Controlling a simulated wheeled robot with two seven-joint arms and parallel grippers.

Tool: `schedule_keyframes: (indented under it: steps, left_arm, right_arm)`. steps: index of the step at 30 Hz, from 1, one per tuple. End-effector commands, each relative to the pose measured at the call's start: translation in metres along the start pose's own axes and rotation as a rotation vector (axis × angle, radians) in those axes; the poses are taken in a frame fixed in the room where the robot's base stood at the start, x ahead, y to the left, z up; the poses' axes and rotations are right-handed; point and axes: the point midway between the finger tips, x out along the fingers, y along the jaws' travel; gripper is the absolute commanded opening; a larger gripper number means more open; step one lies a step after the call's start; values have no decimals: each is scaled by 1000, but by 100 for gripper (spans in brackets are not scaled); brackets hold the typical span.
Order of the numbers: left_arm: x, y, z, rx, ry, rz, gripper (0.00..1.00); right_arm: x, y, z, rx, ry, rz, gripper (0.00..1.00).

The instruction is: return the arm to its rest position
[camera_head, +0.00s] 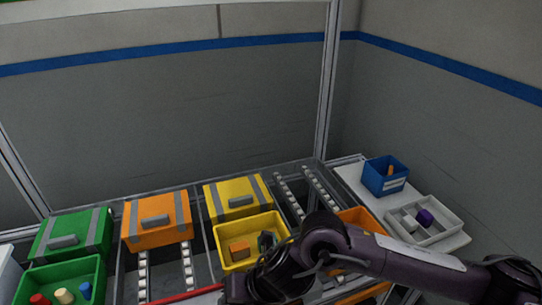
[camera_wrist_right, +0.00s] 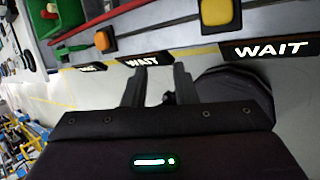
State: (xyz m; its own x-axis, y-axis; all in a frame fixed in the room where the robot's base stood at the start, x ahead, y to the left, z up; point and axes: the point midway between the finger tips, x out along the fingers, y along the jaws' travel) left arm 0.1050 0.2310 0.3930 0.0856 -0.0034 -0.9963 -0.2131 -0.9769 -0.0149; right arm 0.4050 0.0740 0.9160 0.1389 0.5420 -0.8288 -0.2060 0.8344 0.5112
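My right arm (camera_head: 400,258) comes in from the right in the head view, bends near the middle and passes in front of the yellow and orange bins. Its gripper cannot be made out clearly there. In the right wrist view the right gripper (camera_wrist_right: 160,75) has its two dark fingers apart, with nothing held between them. Its fingers point toward the front edge of the bin station, by the WAIT signs (camera_wrist_right: 142,60). My left arm and gripper are not in view.
A blue bin (camera_head: 384,177) and a white divided tray (camera_head: 440,232) stand at the right. Yellow (camera_wrist_right: 217,12) and orange (camera_wrist_right: 104,41) buttons line the front edge.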

Motion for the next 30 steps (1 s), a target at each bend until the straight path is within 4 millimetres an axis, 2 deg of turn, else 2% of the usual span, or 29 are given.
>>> schedule_keyframes:
  steps: [1,3,6,8,11,14,17,19,21,24,27,30]
  left_arm:
    - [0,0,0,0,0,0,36]
    - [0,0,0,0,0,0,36]
    - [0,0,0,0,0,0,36]
    - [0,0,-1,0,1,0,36]
    - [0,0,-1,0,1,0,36]
    - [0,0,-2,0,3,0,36]
    - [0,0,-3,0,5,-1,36]
    - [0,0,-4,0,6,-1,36]
    - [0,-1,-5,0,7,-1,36]
    - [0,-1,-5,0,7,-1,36]
    - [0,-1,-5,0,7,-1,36]
    - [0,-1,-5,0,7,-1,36]
  right_arm:
    - [4,26,-8,76,-28,81,25]
    - [0,56,-6,212,-89,186,25]
    - [-14,85,5,444,-170,315,25]
    - [-25,92,14,603,-215,380,25]
    - [-45,86,31,894,-289,460,25]
    - [-63,58,46,1213,-361,505,25]
    - [-78,11,50,1548,-433,511,25]
    - [-85,-29,43,1790,-486,490,25]
    - [-91,-70,29,2015,-541,453,25]
    - [-98,-118,3,2277,-611,385,25]
    - [-103,-154,-25,2476,-672,316,25]
    - [-109,-182,-52,2634,-728,248,25]
